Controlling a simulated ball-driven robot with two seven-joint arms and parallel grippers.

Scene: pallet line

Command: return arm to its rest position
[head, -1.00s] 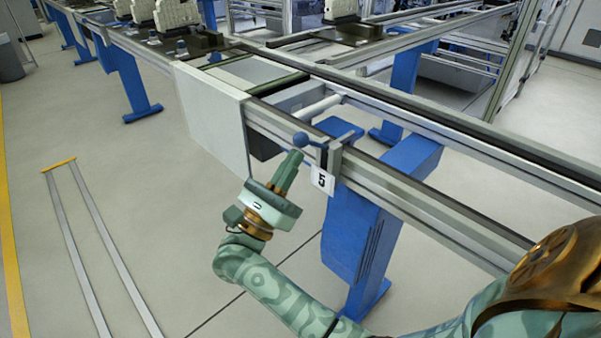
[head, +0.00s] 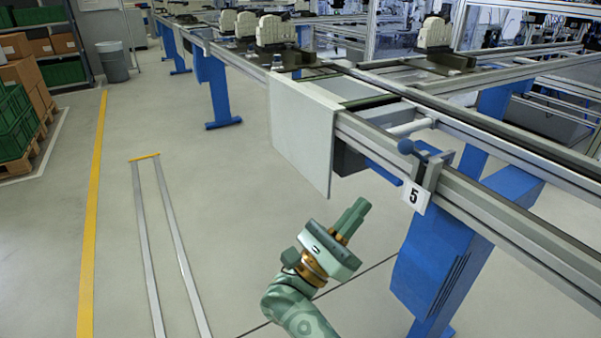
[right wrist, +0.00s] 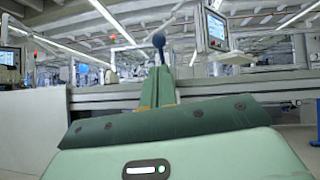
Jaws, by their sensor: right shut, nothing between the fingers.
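My right gripper (head: 356,214) shows in the head view in front of the conveyor line, with its green fingers together and nothing between them. It stands clear of the rail, below and left of a lever with a blue ball knob (head: 406,146) and of the number 5 plate (head: 415,196). In the right wrist view my shut fingers (right wrist: 158,80) point ahead, and the blue knob (right wrist: 158,39) appears just above their tips. My left gripper is in neither view.
The conveyor rail (head: 480,208) runs along the right on blue legs (head: 430,268). A white panel (head: 300,130) hangs from its side. The floor to the left is open, with two metal floor strips (head: 145,245) and a yellow line (head: 95,200). Green crates (head: 15,125) stand far left.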

